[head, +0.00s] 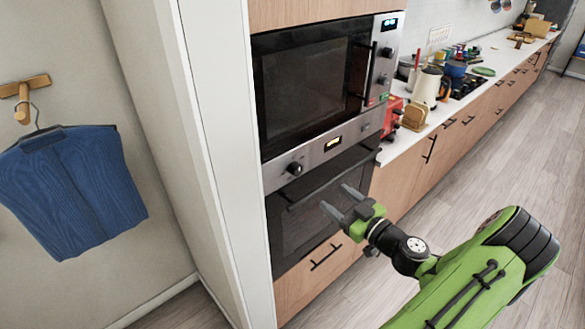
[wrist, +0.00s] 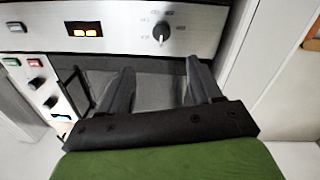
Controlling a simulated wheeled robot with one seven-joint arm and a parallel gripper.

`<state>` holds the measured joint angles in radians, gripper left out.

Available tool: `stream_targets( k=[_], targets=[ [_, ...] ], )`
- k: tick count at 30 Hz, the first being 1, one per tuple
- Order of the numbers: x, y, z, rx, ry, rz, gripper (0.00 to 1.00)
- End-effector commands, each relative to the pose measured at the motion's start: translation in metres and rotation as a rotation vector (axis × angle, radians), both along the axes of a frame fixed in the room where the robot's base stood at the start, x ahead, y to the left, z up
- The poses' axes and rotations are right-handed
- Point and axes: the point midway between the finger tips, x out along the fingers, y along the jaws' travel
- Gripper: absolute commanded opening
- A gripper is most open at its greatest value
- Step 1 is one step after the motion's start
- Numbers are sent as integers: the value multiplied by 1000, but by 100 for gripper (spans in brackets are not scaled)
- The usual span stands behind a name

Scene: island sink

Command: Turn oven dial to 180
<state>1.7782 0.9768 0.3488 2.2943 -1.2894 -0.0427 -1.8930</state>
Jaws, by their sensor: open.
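The oven's control panel runs above its dark glass door (head: 310,210). A black round dial (head: 295,168) sits on the left part of this panel, left of a small lit display (head: 332,143). The wrist view looks upside down. There the dial (wrist: 161,31) is at the top, in line with the gap between my fingers, with small printed marks around it that I cannot read. My gripper (head: 335,198) is open and empty in front of the oven, below and right of the dial in the head view. Its fingers (wrist: 158,72) are apart from the dial.
A microwave (head: 310,90) is built in above the oven, with its own panel (head: 383,60) on the right. A wooden drawer (head: 320,258) is below. A cluttered counter (head: 410,140) runs off to the right. A tall white panel (head: 225,150) borders the oven on the left.

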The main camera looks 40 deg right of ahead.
Motion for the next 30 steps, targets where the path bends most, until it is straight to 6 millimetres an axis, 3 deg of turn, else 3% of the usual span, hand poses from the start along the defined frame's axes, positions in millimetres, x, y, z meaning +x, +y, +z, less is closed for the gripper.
stream_targets(
  k=[9, 15, 19, 26, 30],
  targets=[
    [83, 2, 4, 1, 0, 9, 64],
    [123, 0, 3, 1, 2, 7, 64],
    [135, -1, 2, 1, 2, 5, 64],
    [136, -1, 0, 2, 3, 4, 64],
    [136, -1, 0, 2, 3, 4, 47]
  ],
)
